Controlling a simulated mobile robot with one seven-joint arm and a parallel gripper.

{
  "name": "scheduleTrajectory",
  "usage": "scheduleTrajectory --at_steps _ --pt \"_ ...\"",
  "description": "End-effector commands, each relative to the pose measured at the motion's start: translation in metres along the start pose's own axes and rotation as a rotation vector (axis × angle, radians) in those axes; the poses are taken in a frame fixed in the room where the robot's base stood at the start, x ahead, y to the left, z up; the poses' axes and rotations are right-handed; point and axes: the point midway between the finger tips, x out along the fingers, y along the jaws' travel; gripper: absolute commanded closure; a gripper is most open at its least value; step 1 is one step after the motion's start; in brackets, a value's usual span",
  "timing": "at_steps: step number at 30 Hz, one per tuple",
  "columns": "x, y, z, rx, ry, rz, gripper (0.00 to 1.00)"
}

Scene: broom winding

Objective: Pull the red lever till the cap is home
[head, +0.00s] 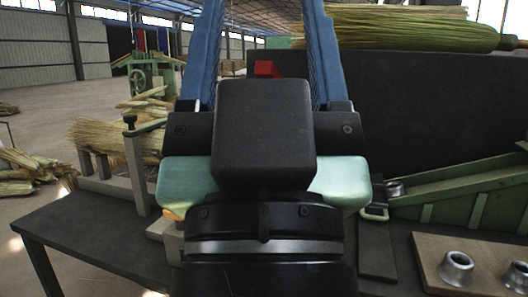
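My gripper (264,25) points away from me, with its two blue fingers wide apart and nothing seen between them up close. The fingertips run up to the top edge of the picture. A small red piece (268,68) shows between the fingers, just above my dark wrist block; it may be the red lever, and the rest of it is hidden. Whether the gripper touches it cannot be told. Two silver, flanged metal cups (456,268) sit on a tan board at the lower right. Which thing is the cap cannot be told.
A dark bench (95,228) carries a green sloped frame (470,188) on the right and a pale post (137,165) on the left. A dark panel (430,100) stands behind, with a straw bundle (400,27) above it. Straw lies on the floor at left.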

Motion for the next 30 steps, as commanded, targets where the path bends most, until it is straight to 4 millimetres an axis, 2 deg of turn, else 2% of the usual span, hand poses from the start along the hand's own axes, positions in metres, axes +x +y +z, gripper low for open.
scheduleTrajectory --at_steps 1,30 --pt "0.018 0.000 -0.018 0.001 0.002 0.000 0.35" --pt "0.228 0.001 -0.216 0.001 0.003 0.001 0.35"
